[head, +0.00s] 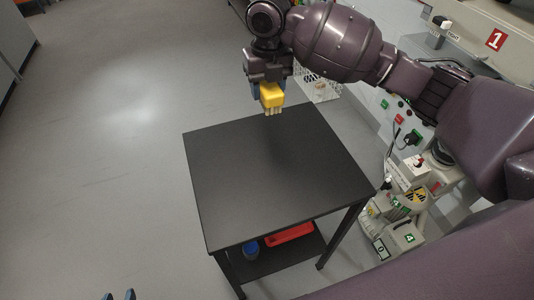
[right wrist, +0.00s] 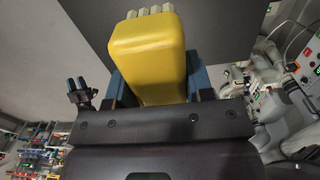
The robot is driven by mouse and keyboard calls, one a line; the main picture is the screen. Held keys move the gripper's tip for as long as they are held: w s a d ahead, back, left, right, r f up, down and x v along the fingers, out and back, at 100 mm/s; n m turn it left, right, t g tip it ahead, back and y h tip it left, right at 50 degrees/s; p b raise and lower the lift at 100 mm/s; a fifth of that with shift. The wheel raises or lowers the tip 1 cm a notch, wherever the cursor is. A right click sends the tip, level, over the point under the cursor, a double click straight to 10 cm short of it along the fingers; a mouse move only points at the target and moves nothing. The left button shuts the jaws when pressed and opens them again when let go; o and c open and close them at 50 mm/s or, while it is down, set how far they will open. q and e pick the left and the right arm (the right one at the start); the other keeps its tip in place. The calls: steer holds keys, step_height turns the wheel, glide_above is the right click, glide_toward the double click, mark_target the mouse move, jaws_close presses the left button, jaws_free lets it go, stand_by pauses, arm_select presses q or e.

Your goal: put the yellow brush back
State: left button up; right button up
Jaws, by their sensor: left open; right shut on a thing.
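The yellow brush (head: 271,94) is a yellow block with pale bristles, held over the far edge of the black table (head: 270,180), bristles pointing down. My right gripper (head: 268,86) is shut on its yellow body. In the right wrist view the brush (right wrist: 148,55) fills the space between the blue fingers, with bristles at the top edge. Whether the bristles touch the table cannot be told. My left gripper (head: 118,296) shows only its blue fingertips at the bottom edge of the head view; it is open and empty, away from the table.
The black tabletop is bare. On its lower shelf are a red tray (head: 290,234) and a blue container (head: 251,249). A white wire basket (head: 319,89) stands behind the table. Machine panels (head: 408,232) with switches and cables line the right side. Open grey floor lies left.

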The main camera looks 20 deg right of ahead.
steer(key=b, duration=0.2)
glide_above(267, 153)
step_height(267, 153, down, 13)
steer(key=shift+f, duration=0.65)
step_height(267, 153, down, 5)
steer(key=shift+f+b, duration=0.2)
steer(key=shift+b, duration=0.2)
steer(key=o, duration=0.8)
steer(key=shift+o, duration=0.2)
